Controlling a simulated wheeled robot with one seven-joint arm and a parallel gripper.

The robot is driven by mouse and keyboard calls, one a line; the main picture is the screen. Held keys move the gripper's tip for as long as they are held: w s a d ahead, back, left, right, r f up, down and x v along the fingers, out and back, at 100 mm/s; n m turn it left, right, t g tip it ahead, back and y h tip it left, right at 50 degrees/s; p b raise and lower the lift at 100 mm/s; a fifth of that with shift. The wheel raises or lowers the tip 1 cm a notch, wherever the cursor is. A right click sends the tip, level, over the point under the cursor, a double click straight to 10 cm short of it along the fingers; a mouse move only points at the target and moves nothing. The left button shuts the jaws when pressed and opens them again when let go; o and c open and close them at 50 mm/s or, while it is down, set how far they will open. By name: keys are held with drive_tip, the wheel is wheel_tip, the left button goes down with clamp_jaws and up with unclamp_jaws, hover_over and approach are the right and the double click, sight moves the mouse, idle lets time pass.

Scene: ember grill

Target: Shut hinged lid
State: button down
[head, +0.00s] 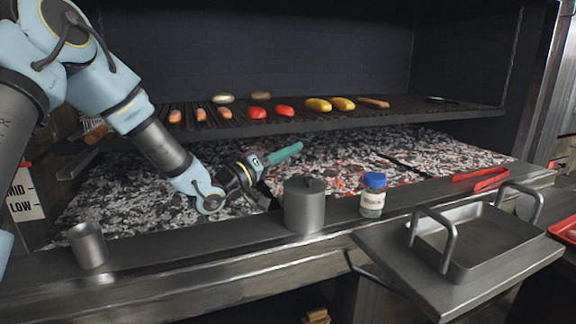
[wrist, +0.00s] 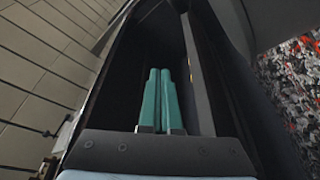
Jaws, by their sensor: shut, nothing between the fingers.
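My gripper (head: 297,148) is shut and empty, its teal fingers together and pointing right over the coals, below the front edge of the grate. In the wrist view the shut fingers (wrist: 160,75) show side by side against a dark, trough-like shape that I cannot identify. A grey metal canister (head: 304,210) stands on the front ledge, with a dark, knobbed lid (head: 305,186) on its top. The lid looks down and level. Its hinge cannot be made out. My gripper is behind and above the canister, apart from it in the picture.
A blue-capped jar (head: 372,197) stands right of the canister, a metal cup (head: 88,246) far left. Red tongs (head: 482,179) and a handled metal pan (head: 480,238) are at right. Food lies on the grate (head: 445,113) above the glowing coals (head: 345,160).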

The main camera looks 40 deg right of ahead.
sight(300, 190)
drive_tip(key=s+f+m+g+b, duration=0.1)
drive_tip(key=m+b, duration=0.1)
drive_tip(key=s+m+b, duration=0.1)
drive_tip(key=m+b, duration=0.1)
drive_tip(key=b, duration=0.1)
drive_tip(key=s+a+f+m+g+b, duration=0.1)
drive_tip(key=m+b, duration=0.1)
drive_tip(key=shift+f+g+h, duration=0.3)
drive_tip(key=shift+f, duration=0.05)
drive_tip(key=m+g+b, duration=0.1)
drive_tip(key=m+b, duration=0.1)
drive_tip(key=s+f+m+g+b, duration=0.1)
drive_tip(key=m+b, duration=0.1)
drive_tip(key=b, duration=0.1)
drive_tip(key=s+a+f+m+g+y+b, duration=0.1)
drive_tip(key=m+b, duration=0.1)
drive_tip(key=m, duration=0.1)
drive_tip(key=shift+s+f+b, duration=0.1)
drive_tip(key=shift+f+b, duration=0.1)
drive_tip(key=shift+b, duration=0.2)
